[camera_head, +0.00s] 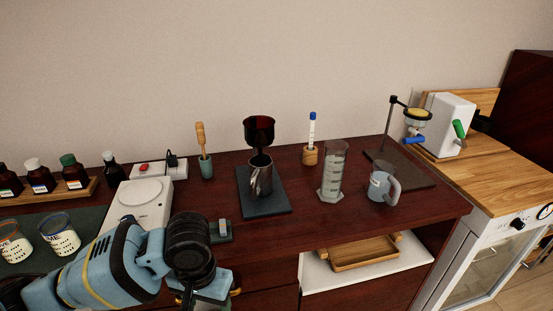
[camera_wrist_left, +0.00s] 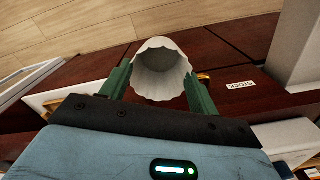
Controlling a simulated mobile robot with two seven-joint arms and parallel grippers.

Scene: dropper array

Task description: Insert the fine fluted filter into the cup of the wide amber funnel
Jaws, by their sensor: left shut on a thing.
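My left gripper (camera_wrist_left: 160,88) is shut on a white fluted filter (camera_wrist_left: 161,62), which sits between its two green fingers with its scalloped open mouth in view. In the head view my left wrist is at the table's front edge, with the gripper (camera_head: 200,292) mostly hidden and the filter not clearly visible. A wide dark amber funnel (camera_head: 259,129) stands at the middle back of the table, cup upward. Its stem goes down toward a metal jug (camera_head: 261,178), which hides the lower part. My left gripper is well in front and left of the funnel. My right gripper is not in view.
The jug stands on a dark slab (camera_head: 280,205). A graduated cylinder (camera_head: 332,175) and a handled beaker (camera_head: 380,185) are to its right. A white scale (camera_head: 145,200) and brown bottles (camera_head: 75,172) are to the left. A wooden tray (camera_head: 365,253) lies on a lower shelf.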

